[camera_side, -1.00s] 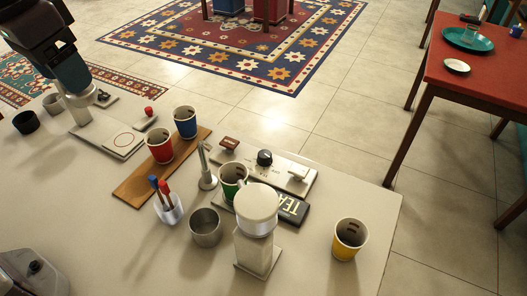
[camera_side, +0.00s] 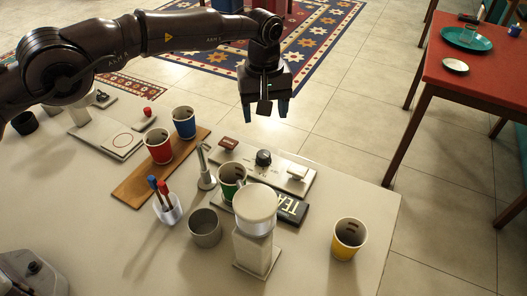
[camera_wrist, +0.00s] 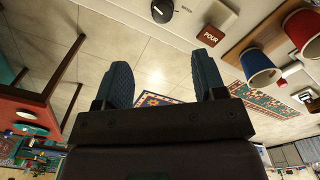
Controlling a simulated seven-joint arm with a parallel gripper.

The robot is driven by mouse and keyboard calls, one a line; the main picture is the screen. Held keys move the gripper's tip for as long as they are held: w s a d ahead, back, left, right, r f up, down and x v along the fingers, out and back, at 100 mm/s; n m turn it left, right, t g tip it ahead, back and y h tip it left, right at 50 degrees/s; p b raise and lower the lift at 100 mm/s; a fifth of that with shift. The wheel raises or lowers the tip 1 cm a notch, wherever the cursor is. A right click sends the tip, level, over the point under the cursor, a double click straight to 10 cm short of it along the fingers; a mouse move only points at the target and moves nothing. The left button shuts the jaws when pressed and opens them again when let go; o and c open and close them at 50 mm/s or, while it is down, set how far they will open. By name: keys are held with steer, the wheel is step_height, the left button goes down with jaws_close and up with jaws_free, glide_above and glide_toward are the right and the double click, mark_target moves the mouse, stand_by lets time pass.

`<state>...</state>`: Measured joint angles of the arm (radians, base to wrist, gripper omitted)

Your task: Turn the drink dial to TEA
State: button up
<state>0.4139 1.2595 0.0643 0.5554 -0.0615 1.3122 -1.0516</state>
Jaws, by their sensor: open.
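The drink dial (camera_side: 263,158) is a round black knob on a pale control panel (camera_side: 278,172) at the back edge of the counter. It also shows at the top of the wrist view (camera_wrist: 162,10), ahead of my fingers. My gripper (camera_side: 265,112) is open and empty, in the air above and behind the panel, fingers pointing down, apart from the dial. In the wrist view the two dark blue fingers (camera_wrist: 160,85) stand wide apart with nothing between them. The dial's labels are too small to read.
A brown POUR button (camera_wrist: 210,35) is on the panel left of the dial, with a pale lever (camera_side: 297,172) at right. A green cup (camera_side: 231,176), a white-topped dispenser (camera_side: 256,203), a metal cup (camera_side: 205,228) and a yellow cup (camera_side: 348,238) stand nearby. Red (camera_side: 158,146) and blue (camera_side: 183,122) cups stand on a board.

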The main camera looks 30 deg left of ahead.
mark_target(264, 154)
steer(key=shift+n, duration=0.7)
step_height(264, 154, down, 13)
steer(key=shift+s+r, duration=0.1)
steer(key=shift+r, duration=0.1)
steer(key=c, duration=0.9)
